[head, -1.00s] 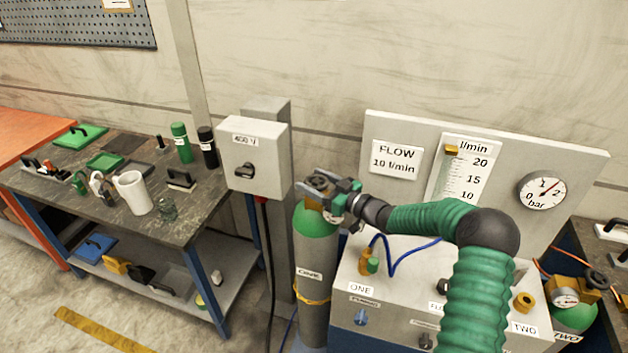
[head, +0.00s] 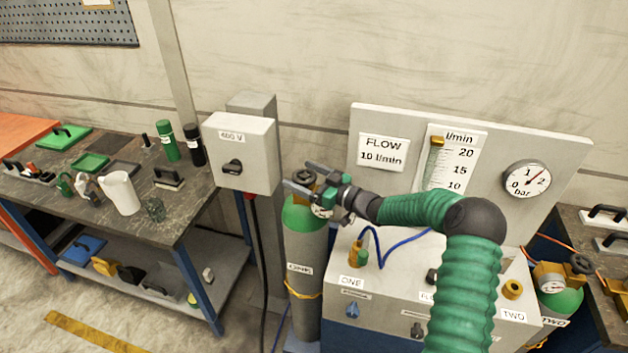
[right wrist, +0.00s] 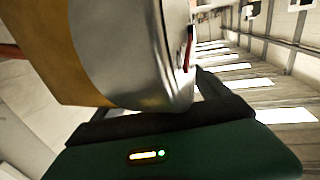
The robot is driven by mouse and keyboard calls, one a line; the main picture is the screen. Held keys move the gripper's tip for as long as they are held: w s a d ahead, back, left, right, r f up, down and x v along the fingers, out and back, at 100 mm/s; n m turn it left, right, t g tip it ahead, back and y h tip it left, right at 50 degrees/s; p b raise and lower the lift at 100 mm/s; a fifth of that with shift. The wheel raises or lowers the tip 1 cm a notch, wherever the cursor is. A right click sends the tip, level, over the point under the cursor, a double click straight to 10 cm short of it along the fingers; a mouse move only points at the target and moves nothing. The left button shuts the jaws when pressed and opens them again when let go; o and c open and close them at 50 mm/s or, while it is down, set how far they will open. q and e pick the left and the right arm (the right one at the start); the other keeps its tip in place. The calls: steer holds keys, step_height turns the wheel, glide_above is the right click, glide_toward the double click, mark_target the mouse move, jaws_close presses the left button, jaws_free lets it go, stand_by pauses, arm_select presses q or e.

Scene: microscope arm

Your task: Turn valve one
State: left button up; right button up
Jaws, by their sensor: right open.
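Valve one is the dark handwheel (head: 304,179) on top of the green-shouldered grey cylinder labelled ONE (head: 304,268). My right gripper (head: 301,177) is at this handwheel, its two dark fingers open and apart, one on the far side and one on the near side. Whether they touch the wheel I cannot tell. In the right wrist view a brass and silver round gauge body (right wrist: 130,50) fills the space close above my green gripper body; the handwheel is not clear there. My left gripper is not in view.
A grey 400 V switch box (head: 240,155) stands just left of the cylinder top. The grey console (head: 400,270) with blue hose and flow panel (head: 383,152) is to the right. A cluttered workbench (head: 150,220) is at left.

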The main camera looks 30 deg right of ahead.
steer(key=b+v, duration=0.2)
steer(key=v, duration=1.4)
steer(key=shift+s+d, duration=0.25)
steer(key=shift+f, duration=0.1)
